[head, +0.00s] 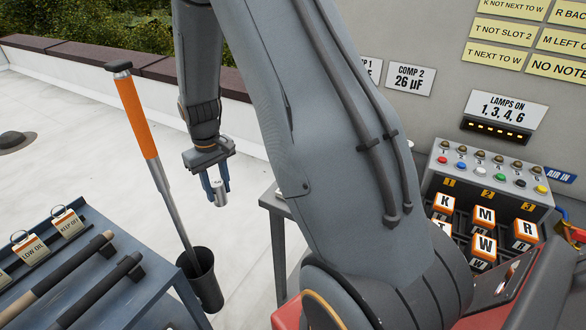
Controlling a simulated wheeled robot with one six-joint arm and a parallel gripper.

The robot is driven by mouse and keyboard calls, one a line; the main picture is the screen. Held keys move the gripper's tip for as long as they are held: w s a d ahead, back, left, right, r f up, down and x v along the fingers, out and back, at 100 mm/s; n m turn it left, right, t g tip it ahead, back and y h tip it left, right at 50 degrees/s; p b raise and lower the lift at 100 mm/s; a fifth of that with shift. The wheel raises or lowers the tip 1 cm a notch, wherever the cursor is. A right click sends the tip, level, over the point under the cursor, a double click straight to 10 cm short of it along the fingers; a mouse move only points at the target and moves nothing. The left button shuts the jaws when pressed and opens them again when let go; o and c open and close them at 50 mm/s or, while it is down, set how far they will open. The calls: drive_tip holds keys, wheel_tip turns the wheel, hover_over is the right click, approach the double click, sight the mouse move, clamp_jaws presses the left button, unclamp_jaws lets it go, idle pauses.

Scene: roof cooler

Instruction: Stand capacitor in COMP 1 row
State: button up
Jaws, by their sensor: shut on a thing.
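My gripper (217,190) points down in the head view, left of the middle. It is shut on a small silver capacitor (220,193), held upright in the air between its blue fingers. The COMP 2 sign (408,76), reading 26 µF, is on the grey wall behind. A second sign (370,70), ending in "P 1", is mostly hidden by my arm. The row itself cannot be made out. A grey table (283,207) shows only at its left corner, behind my arm.
An orange-handled tool (137,115) stands in a black holder (203,280), left of my gripper. A blue-grey bench (165,262) at the lower left holds dark-handled tools and tags. A button panel (490,170) with lettered blocks is at the right. Open white roof lies behind the gripper.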

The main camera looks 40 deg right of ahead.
drive_tip(key=s+d+r+n, duration=0.3)
drive_tip(key=d+r+n, duration=0.15)
drive_tip(key=d, duration=0.35)
drive_tip(key=s+d+r+n+p, duration=0.1)
drive_tip(key=s+d+r+n, duration=0.35)
drive_tip(key=d, duration=0.35)
drive_tip(key=s+d+r+n, duration=0.3)
drive_tip(key=d+r, duration=0.3)
drive_tip(key=d, duration=0.3)
drive_tip(key=f, duration=0.3)
drive_tip(key=f+p, duration=0.1)
drive_tip(key=f, duration=0.2)
drive_tip(key=f+p, duration=0.1)
drive_tip(key=f, duration=0.2)
drive_tip(key=shift+w+a+f, duration=0.1)
drive_tip(key=shift+w+f, duration=0.15)
drive_tip(key=shift+f, duration=0.15)
drive_tip(key=shift+f, duration=0.1)
drive_tip(key=o, duration=1.1)
